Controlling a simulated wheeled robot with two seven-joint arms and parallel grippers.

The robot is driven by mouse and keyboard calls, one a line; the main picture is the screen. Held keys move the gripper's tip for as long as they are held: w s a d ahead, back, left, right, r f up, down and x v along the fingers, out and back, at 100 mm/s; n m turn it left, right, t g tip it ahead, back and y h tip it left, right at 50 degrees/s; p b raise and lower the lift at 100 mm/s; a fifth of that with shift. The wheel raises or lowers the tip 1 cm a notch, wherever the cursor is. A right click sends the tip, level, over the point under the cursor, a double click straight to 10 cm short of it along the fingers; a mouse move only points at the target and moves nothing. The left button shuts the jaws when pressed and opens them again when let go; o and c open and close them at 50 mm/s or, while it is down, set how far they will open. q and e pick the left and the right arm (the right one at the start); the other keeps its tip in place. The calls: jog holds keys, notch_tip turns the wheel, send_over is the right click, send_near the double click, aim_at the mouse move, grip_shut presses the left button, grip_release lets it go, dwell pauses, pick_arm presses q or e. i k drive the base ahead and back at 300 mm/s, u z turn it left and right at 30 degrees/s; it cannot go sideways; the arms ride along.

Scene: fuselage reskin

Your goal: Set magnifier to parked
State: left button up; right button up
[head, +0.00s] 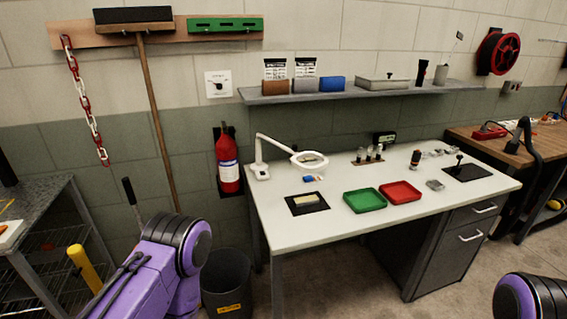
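The magnifier is a white ring-shaped lens head (309,160) on a jointed white arm (276,144). Its white base (260,172) stands at the left back of the white workbench (300,228). The arm rises from the base and slopes down to the right, so the ring hangs over the back of the bench top. A small blue item (313,178) lies near the ring. Purple and black parts of my arms show at the lower left and lower right. Neither gripper can be seen, and neither arm part touches the magnifier.
A black mat with a pale block (307,198), a green tray (365,201) and a red tray (400,193) lie on the bench. A shelf (350,92) runs above it. A fire extinguisher (227,165) and a bin (227,285) are at its left.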

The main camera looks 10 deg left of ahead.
aim_at(296, 156)
jog(key=u, duration=1)
jog(key=i, duration=0.7)
jog(key=z, duration=0.3)
